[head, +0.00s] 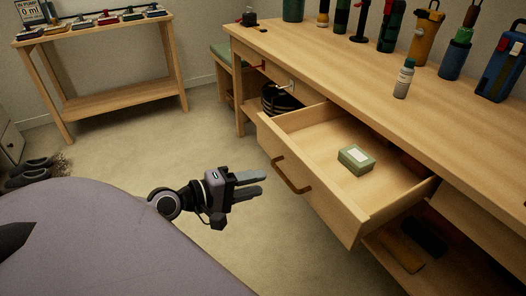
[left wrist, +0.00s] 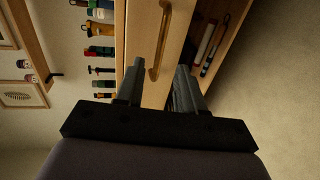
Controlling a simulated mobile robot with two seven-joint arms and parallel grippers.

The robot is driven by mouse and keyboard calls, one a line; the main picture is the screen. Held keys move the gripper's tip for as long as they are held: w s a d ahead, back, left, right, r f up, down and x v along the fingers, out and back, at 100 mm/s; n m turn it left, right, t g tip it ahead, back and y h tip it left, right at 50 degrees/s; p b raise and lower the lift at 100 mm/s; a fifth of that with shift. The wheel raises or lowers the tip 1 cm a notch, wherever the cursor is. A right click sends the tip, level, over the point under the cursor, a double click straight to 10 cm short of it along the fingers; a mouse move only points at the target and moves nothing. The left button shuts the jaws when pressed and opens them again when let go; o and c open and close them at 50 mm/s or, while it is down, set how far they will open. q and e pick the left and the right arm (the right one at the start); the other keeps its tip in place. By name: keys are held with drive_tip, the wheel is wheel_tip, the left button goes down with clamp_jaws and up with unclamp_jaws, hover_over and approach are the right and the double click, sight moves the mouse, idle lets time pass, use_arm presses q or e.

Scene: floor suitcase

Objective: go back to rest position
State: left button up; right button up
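My left gripper (head: 250,185) is in the head view, over the floor to the left of the open drawer (head: 375,208). Its two fingers are apart with nothing between them. In the left wrist view the fingers of the left gripper (left wrist: 158,92) are also spread and empty, with the drawer front and its handle (left wrist: 160,45) beyond them. The gripper is apart from the handle, which also shows in the head view (head: 290,176). A small green box (head: 355,159) with a pale label lies inside the drawer. My right gripper is in neither view.
The wooden workbench (head: 440,125) holds several bottles and flasks, with a small grey-green bottle (head: 403,80) near its front edge. A low wooden table (head: 110,100) stands at the back left. Dark shoes (head: 28,172) lie at the left. The floor (head: 200,130) between is clear.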

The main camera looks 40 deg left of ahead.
use_arm(q)
drive_tip(key=s+d+f+m+g+y, duration=0.1)
drive_tip(key=s+d+f+m+g, duration=0.1)
drive_tip(key=s+d+f+m, duration=0.45)
drive_tip(key=s+d+f+m+g+y, duration=0.1)
drive_tip(key=s+d+f+m+g, duration=0.15)
drive_tip(key=d+f+m, duration=0.5)
wheel_tip(320, 180, up, 16)
drive_tip(key=s+a+m+y+p, duration=0.1)
drive_tip(key=s+a+m+p, duration=0.1)
drive_tip(key=p, duration=1.8)
drive_tip(key=shift+y+p, duration=0.3)
drive_tip(key=shift+p, duration=0.05)
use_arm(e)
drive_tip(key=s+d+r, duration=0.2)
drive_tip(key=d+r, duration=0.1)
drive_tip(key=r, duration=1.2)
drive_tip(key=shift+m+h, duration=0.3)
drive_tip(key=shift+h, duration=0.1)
use_arm(q)
drive_tip(key=shift+s+t, duration=0.1)
drive_tip(key=shift+t, duration=0.15)
